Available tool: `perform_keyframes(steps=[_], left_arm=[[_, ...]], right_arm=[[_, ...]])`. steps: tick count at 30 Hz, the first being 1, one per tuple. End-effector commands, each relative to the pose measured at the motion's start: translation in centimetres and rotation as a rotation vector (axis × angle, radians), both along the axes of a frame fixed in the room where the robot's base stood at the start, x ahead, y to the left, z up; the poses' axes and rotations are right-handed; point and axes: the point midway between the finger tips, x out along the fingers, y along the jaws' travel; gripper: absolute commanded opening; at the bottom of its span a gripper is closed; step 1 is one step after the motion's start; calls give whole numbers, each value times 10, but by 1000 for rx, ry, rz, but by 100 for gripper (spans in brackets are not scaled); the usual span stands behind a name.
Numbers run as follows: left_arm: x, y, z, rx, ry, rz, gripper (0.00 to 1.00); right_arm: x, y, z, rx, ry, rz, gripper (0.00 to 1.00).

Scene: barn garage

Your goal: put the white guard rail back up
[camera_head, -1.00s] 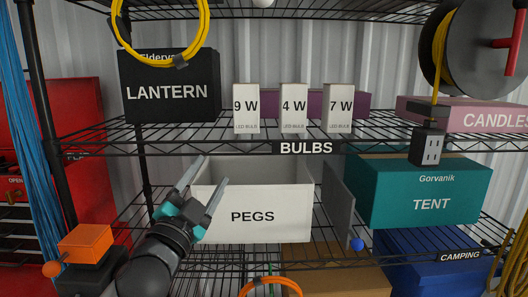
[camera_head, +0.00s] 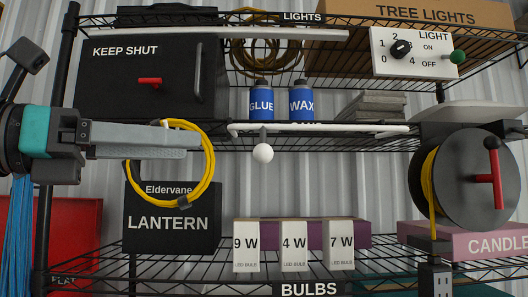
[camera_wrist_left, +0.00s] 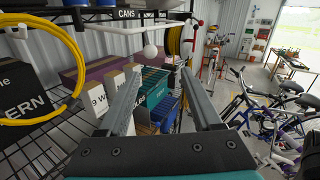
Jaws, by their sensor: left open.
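The white guard rail (camera_head: 335,129) lies level along the front edge of the middle shelf in the head view, partly covering that shelf's label. A white ball knob (camera_head: 263,153) hangs from it on a short stem. The rail (camera_wrist_left: 140,29) and ball (camera_wrist_left: 150,51) also show in the left wrist view, beyond the fingers. My left gripper (camera_head: 190,145) comes in from the left, pointing right, left of the ball and apart from it. In the left wrist view the gripper (camera_wrist_left: 160,77) is open, with nothing between its fingers. My right gripper is out of view.
A yellow cable coil (camera_head: 205,165) hangs by my left fingertips, in front of the lantern box (camera_head: 170,225). Glue (camera_head: 261,101) and wax (camera_head: 301,102) cans stand behind the rail. A black cable reel (camera_head: 465,205) is at right. Bulb boxes (camera_head: 294,248) stand below.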

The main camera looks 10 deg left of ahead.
Motion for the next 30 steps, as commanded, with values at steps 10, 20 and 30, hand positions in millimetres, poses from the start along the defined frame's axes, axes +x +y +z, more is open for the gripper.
perform_keyframes(steps=[10,20,30], left_arm=[[7,5,6,58,-14,82,66],[51,-36,7,57,-14,76,66],[95,-74,6,55,-14,78,66]], right_arm=[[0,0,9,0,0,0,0],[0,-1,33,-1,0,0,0],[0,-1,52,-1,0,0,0]])
